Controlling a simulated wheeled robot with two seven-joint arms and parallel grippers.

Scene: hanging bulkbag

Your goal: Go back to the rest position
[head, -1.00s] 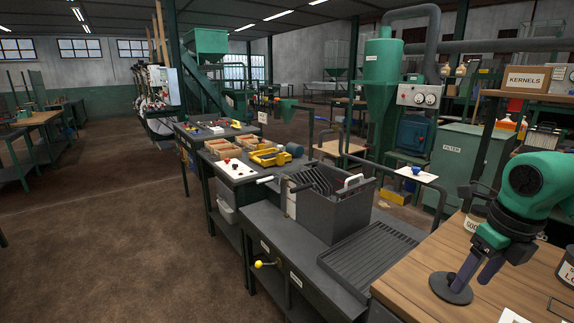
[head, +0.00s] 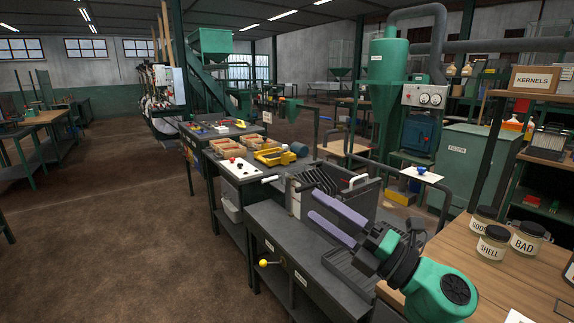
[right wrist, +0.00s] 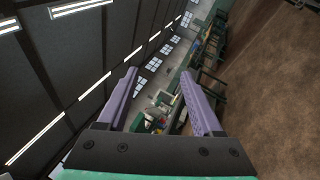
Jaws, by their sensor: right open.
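My right gripper (head: 338,220) reaches in from the lower right in the head view, over the grooved drain tray (head: 345,268) and in front of the dark metal bin (head: 368,200). Its two purple fingers are apart and point up and to the left. The right wrist view also shows the gripper (right wrist: 157,88) open, with nothing between the fingers but the distant room. My left gripper does not show in the head view.
The wooden table (head: 455,258) at the right holds jars labelled SHELL (head: 492,243) and BAD (head: 527,238), and another jar behind. A KERNELS box (head: 536,80) sits on a shelf. Workbenches run along the middle. The brown floor (head: 110,235) at the left is clear.

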